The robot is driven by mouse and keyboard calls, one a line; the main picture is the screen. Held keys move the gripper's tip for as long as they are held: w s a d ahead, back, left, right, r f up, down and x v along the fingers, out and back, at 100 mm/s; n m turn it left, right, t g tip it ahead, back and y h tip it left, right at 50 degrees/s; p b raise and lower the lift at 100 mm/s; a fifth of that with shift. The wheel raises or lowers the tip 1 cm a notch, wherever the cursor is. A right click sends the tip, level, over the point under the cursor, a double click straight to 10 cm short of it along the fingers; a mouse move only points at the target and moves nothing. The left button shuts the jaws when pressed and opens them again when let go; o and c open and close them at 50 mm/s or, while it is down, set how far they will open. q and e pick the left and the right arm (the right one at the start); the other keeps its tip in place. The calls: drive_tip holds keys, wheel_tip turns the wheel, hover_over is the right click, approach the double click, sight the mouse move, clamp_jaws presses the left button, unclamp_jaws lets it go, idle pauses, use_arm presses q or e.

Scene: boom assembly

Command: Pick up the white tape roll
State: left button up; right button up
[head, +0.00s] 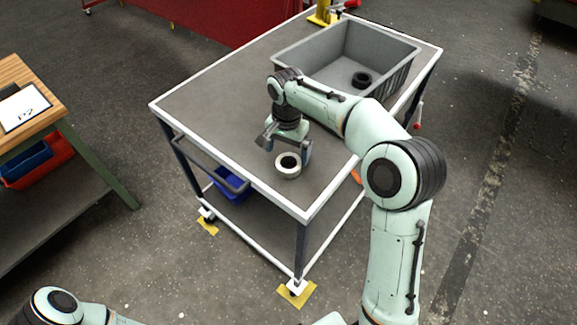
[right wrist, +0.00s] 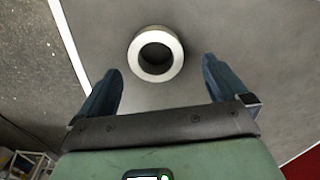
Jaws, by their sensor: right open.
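The white tape roll (head: 288,166) lies flat on the grey top of the cart (head: 215,104), near its front corner. My right gripper (head: 284,146) is above and just behind it in the head view, pointing down. In the right wrist view the tape roll (right wrist: 156,53) shows whole, beyond the fingertips and roughly centred between them. The right gripper (right wrist: 160,82) is open and empty, with a finger to each side. My left arm shows only in part at the lower left of the head view; its gripper is out of the picture.
A grey bin (head: 318,57) stands at the cart's back, holding a black roll (head: 362,79). The cart top around the tape roll is clear. A wooden table (head: 30,100) with a labelled sheet stands at left. A blue bin (head: 230,186) sits on the cart's lower shelf.

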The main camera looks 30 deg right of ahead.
sight(288, 166)
drive_tip(key=f, duration=0.4)
drive_tip(key=shift+s+f, duration=0.3)
drive_tip(key=shift+f, duration=0.05)
drive_tip(key=c, duration=1.1)
drive_tip(key=shift+r, duration=0.15)
